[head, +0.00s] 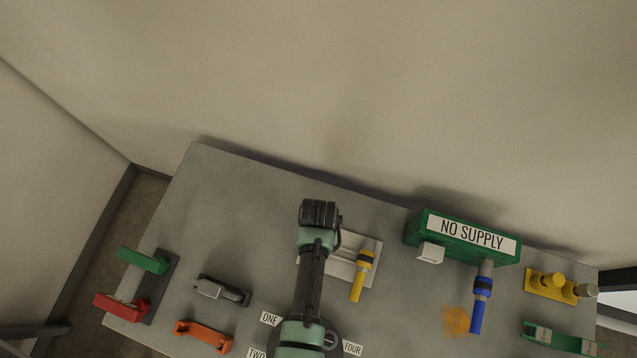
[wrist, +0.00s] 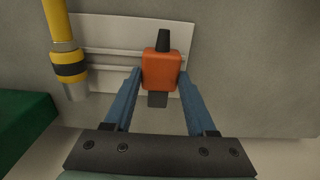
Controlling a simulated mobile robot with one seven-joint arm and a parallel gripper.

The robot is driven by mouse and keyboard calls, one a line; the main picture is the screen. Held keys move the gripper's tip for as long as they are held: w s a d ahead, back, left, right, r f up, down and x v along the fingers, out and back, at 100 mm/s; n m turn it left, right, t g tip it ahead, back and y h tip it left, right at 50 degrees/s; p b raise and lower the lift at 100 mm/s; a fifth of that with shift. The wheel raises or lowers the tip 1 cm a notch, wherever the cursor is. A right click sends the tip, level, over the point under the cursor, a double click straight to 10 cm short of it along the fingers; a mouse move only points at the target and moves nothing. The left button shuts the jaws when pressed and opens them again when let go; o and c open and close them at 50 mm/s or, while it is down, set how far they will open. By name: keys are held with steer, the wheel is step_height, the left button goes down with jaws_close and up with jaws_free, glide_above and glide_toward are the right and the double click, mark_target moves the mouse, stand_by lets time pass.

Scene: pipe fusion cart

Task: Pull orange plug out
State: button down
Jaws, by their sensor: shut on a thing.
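The orange plug (wrist: 161,66) is a small orange block with a dark stub at each end, in the middle of the wrist view. My gripper (wrist: 161,75) has its two blue fingers against the plug's left and right sides, shut on it. The plug lies in front of a pale plate with raised rails (wrist: 112,38). Whether it touches the plate or is clear of it, I cannot tell. In the head view my arm hides the plug and the fingers, and part of the same plate (head: 368,246) shows beside the arm.
A yellow pipe with a black-banded collar (head: 360,276) stands just right of the plug; it also shows in the wrist view (wrist: 67,62). A green "NO SUPPLY" box (head: 425,245) and a blue-handled pipe (head: 477,315) are further right. Red, green and orange brackets lie left. The table's back left is clear.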

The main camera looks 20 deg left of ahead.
steer(key=shift+f, duration=0.35)
steer(key=shift+c, duration=0.7)
jaws_free()
steer(key=shift+r, duration=0.1)
step_height(320, 180, up, 13)
steer(key=b, duration=0.1)
steer(key=shift+b, duration=0.35)
